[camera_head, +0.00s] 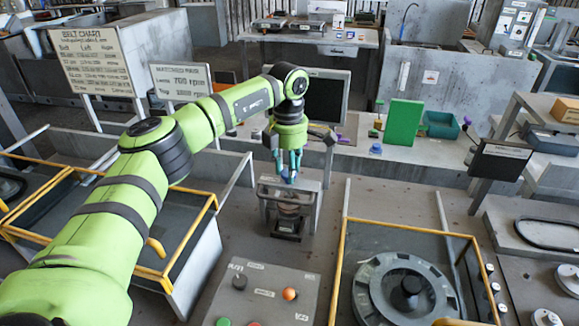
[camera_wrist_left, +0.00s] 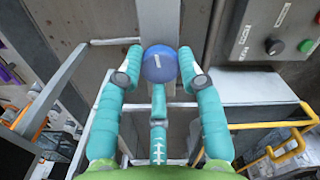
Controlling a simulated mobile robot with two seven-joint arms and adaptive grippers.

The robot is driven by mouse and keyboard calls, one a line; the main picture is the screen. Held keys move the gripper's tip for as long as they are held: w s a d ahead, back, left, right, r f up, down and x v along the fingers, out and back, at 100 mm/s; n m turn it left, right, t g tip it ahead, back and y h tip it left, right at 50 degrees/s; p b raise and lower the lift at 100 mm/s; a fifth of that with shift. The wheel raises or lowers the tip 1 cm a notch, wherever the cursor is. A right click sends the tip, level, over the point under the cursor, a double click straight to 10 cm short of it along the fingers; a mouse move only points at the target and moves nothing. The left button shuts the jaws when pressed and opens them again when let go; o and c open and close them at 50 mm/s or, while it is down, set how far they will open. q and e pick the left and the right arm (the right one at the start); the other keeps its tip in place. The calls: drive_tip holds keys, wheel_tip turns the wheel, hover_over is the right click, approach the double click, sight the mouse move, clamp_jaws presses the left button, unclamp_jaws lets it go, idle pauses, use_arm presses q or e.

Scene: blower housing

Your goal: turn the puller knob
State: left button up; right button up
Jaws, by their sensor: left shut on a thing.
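The puller knob (camera_wrist_left: 159,66) is a round blue knob with a pale mark, seen in the left wrist view. My left gripper (camera_wrist_left: 159,70) has its teal fingers closed around it, one on each side and a third below. In the head view my left gripper (camera_head: 288,174) points down over the top of the puller (camera_head: 289,190), a small grey frame with a round part and a dark base beneath. The fingers mostly hide the knob there. My right gripper is not in view.
A control panel (camera_head: 262,292) with coloured buttons lies in front of the puller. A yellow-railed bay with a round housing (camera_head: 405,290) is at right, and another railed bin (camera_head: 185,250) at left. A bench with a green block (camera_head: 403,122) stands behind.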

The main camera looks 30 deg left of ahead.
sight(285, 171)
use_arm(q)
drive_tip(key=m, duration=0.5)
drive_tip(key=shift+s+a+f+m, duration=0.1)
drive_tip(key=shift+a+f+m, duration=0.05)
drive_tip(key=shift+a+m, duration=0.15)
idle(0.5)
drive_tip(key=o, duration=1.1)
drive_tip(key=shift+o, duration=0.2)
drive_tip(key=shift+a, duration=0.2)
drive_tip(key=shift+d+r, duration=0.25)
drive_tip(key=shift+r, duration=0.25)
wheel_tip(285, 171, up, 11)
drive_tip(key=shift+a+r, duration=0.15)
drive_tip(key=shift+a, duration=0.1)
